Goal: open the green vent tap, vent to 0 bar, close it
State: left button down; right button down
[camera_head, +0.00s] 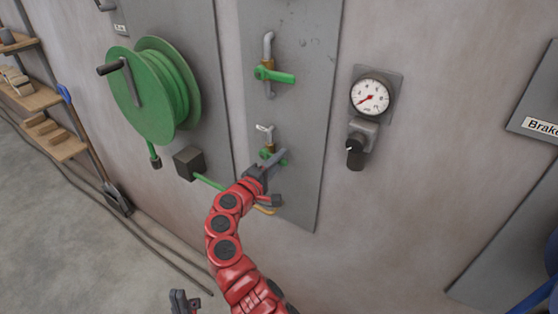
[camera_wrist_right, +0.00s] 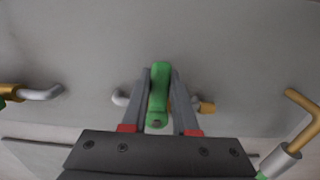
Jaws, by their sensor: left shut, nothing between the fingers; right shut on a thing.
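My right gripper (camera_head: 268,170) is at the lower green tap (camera_head: 283,154) on the grey wall panel. In the right wrist view the green tap handle (camera_wrist_right: 159,88) lies between the fingers of my right gripper (camera_wrist_right: 160,95), which are shut on it. The handle runs along the fingers there. A second green tap (camera_head: 280,77) sits higher on the panel, its handle pointing right. The round gauge (camera_head: 370,95) has its red needle pointing to the lower left; its numbers are too small to read. My left gripper (camera_head: 182,300) is shut and empty at the bottom edge.
A green hose reel (camera_head: 155,92) hangs to the left, with a dark box (camera_head: 189,162) below it. A dark knob (camera_head: 356,155) sits under the gauge. Wooden shelves (camera_head: 40,100) and a shovel (camera_head: 114,196) stand at far left.

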jog(key=shift+r+n+p, duration=0.8)
jog(key=shift+n+p, duration=0.6)
jog(key=shift+n, duration=0.1)
jog(key=shift+w+a+r+n+p, duration=0.2)
jog(key=shift+r+n+p, duration=0.15)
jog(key=shift+n+p, duration=0.5)
jog(key=shift+w+a+r+n+p, duration=0.15)
jog(key=shift+r+n+p, duration=0.25)
jog(key=shift+n, duration=0.75)
jog(key=shift+s+f, duration=0.1)
jog(key=c, duration=0.7)
grip_release()
jog(key=shift+s, duration=0.1)
